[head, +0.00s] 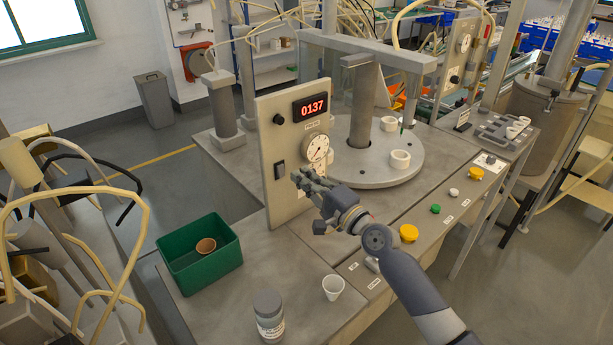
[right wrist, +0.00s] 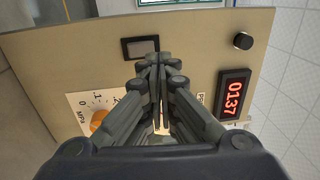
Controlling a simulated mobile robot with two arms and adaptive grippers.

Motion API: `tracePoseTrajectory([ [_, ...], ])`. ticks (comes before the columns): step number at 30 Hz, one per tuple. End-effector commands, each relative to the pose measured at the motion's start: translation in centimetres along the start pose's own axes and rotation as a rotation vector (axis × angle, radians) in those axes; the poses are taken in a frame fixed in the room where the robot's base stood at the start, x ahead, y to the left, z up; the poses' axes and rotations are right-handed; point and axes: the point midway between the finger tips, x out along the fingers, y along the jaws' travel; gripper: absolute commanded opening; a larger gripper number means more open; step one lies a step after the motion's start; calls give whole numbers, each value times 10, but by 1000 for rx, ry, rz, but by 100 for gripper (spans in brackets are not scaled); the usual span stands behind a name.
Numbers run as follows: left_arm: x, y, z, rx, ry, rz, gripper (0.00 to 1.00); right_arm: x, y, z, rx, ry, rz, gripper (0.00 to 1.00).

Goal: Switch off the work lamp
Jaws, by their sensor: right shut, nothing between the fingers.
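A beige upright panel (head: 262,108) carries a dark rocker switch (head: 279,171) at its lower left. The switch also shows in the right wrist view (right wrist: 140,47), just beyond my fingertips. My right gripper (head: 298,180) is shut and empty, in front of the panel and pointing at its lower part. In the right wrist view its closed fingertips (right wrist: 156,62) are close beside the switch; I cannot tell if they touch it. I cannot pick out a lamp or read the switch's position. My left gripper is not in view.
The panel also bears a red display (head: 311,106) reading 0137, a black knob (head: 278,119) and a gauge (head: 317,148). A round turntable (head: 385,178) stands behind. A green bin (head: 200,258), a jar (head: 269,318) and a white cup (head: 332,288) stand in front.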

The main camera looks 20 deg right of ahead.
Motion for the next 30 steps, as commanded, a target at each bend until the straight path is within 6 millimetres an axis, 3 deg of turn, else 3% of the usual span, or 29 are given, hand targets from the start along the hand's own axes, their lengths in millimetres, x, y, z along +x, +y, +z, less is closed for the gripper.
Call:
tracePoseTrajectory([
  [4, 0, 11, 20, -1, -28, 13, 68, -22, -4, 0, 0, 1, 0, 0],
  [8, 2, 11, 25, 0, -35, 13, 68, -41, -7, 0, -2, 0, 1, 0],
  [18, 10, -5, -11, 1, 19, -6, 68, -89, -19, 0, -1, 0, 1, 0],
  [30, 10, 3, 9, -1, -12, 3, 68, -97, -22, 0, 0, 0, 0, 0],
])
